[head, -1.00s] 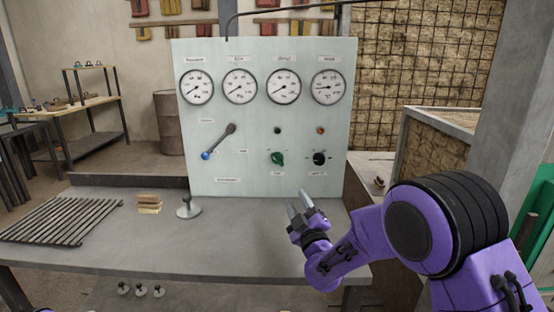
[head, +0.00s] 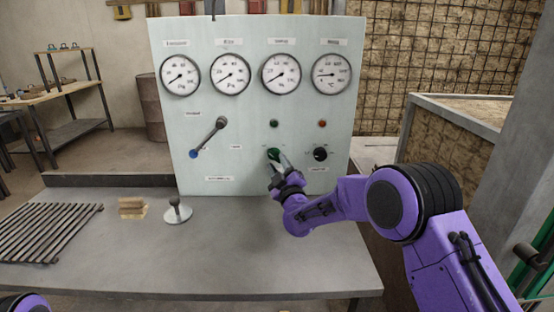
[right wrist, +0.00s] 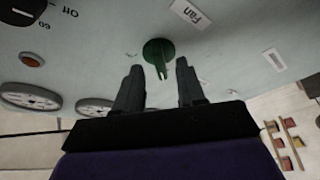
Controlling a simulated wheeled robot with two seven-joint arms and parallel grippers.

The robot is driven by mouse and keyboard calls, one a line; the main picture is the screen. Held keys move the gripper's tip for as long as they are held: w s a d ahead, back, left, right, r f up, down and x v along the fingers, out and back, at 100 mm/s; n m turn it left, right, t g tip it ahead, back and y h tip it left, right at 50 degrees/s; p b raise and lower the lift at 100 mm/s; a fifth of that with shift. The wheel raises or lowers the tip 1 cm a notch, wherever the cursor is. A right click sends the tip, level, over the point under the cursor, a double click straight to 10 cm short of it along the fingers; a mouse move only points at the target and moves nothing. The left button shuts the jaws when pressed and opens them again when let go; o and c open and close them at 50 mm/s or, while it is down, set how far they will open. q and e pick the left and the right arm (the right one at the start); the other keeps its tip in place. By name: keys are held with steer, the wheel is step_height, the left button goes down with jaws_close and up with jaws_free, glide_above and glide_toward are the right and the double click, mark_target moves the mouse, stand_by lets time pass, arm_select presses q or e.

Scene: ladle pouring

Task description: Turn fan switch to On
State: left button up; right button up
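The fan switch is a green rotary knob (head: 273,154) low on the pale green panel (head: 180,135). In the right wrist view the green knob (right wrist: 158,49) is near the top centre, with its grip bar toward the gripper and the "Fan" label (right wrist: 190,13) upside down beside it. My right gripper (head: 279,166) is at the knob and partly covers it in the head view. In the right wrist view its fingers (right wrist: 158,70) are open, one on each side of the knob's grip bar, with visible gaps. My left gripper is out of view.
A black knob (head: 320,154) is close right of the green one. A lever with a blue end (head: 208,138) is to the left. Gauges line the panel top. A grey table (head: 250,250) below holds a metal grate (head: 45,232), small blocks (head: 132,207) and a small stand (head: 177,211).

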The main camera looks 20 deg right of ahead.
steer(key=shift+x, duration=0.9)
jaws_close()
